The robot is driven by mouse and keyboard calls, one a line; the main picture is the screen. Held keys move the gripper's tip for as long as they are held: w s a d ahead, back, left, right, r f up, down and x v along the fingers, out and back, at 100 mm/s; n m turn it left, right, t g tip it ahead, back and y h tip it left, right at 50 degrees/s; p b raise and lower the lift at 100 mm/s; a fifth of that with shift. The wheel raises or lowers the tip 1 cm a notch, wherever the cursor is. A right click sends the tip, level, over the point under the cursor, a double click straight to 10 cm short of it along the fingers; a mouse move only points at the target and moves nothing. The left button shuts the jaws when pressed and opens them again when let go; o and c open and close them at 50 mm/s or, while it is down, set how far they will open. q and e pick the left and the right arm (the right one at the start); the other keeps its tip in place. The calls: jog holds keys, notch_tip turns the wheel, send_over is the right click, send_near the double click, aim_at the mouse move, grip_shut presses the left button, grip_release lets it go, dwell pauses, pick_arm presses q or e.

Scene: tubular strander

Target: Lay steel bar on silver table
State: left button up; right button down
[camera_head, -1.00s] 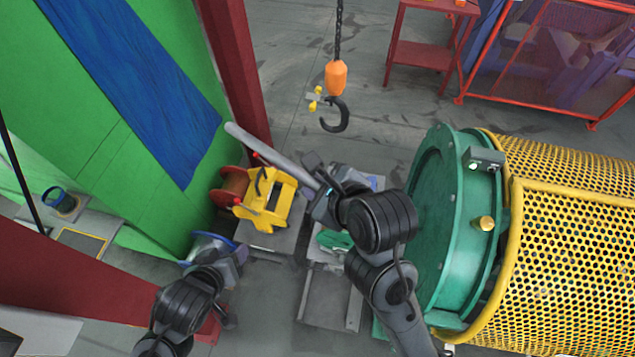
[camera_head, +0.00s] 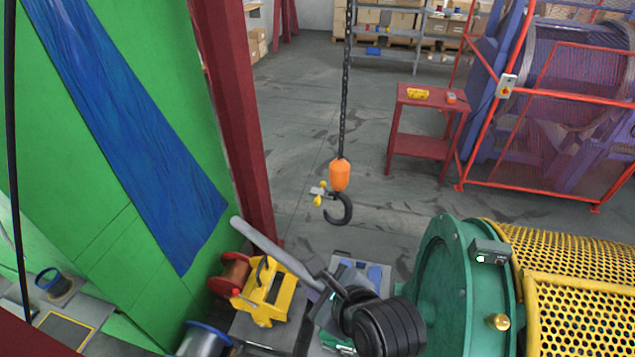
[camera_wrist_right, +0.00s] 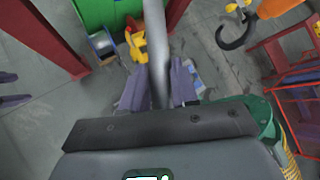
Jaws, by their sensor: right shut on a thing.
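The steel bar (camera_head: 268,247) is a long grey rod held aslant, its free end up and to the left near the red post. My right gripper (camera_head: 320,286) is shut on the bar's near end. In the right wrist view the bar (camera_wrist_right: 155,40) runs straight out from between the purple-grey fingers of my right gripper (camera_wrist_right: 159,88). A grey table (camera_head: 376,262) with blue items on it is behind my right gripper, partly hidden by my arm. I cannot tell whether it is the silver table. My left gripper is not in view.
A green drum (camera_head: 445,285) with a yellow mesh guard (camera_head: 585,290) is at the right. A red table (camera_head: 420,145) stands on open floor at the back.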

jog(key=shift+f, duration=0.15)
jog(key=s+d+f+m+h, duration=0.1)
jog(key=d+f+m, duration=0.1)
jog(key=d+f, duration=0.55)
jog(key=d+f+m+h, duration=0.1)
jog(key=d+m+h, duration=0.1)
jog(key=d, duration=0.4)
jog(key=w+d+f+m+t+h, duration=0.1)
jog(key=d+m, duration=0.1)
jog(key=d, duration=0.4)
jog(key=shift+w+f+t+h, duration=0.25)
jog(key=shift+w+t+h, duration=0.05)
jog(key=shift+h, duration=0.1)
